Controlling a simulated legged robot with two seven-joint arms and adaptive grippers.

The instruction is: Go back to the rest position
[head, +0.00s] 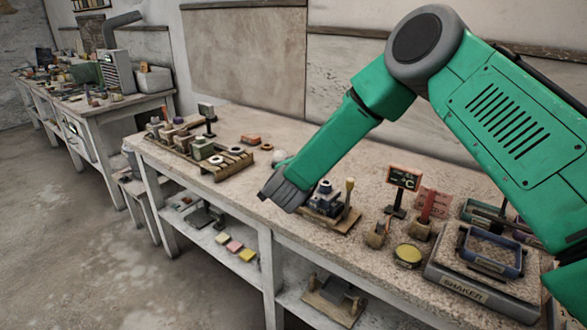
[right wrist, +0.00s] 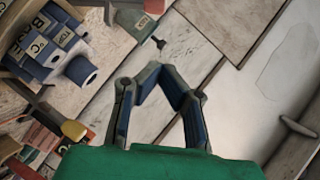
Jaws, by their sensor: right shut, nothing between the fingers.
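My right arm reaches in from the right in the head view, and its gripper (head: 284,193) hangs above the front part of the long workbench (head: 345,133). In the right wrist view its two fingers (right wrist: 157,70) close together at the tips with nothing between them. A pale rounded object (head: 278,157) shows just behind the gripper, partly hidden by the arm. My left gripper is not in view.
A wooden rack (head: 213,171) with several pieces stands left of the gripper. A board with blue-grey blocks (head: 325,203) is close on its right; lettered blue-grey blocks (right wrist: 48,42) also show at the wrist view's left. Small signs (head: 404,178) and a shaker (head: 478,292) stand further right.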

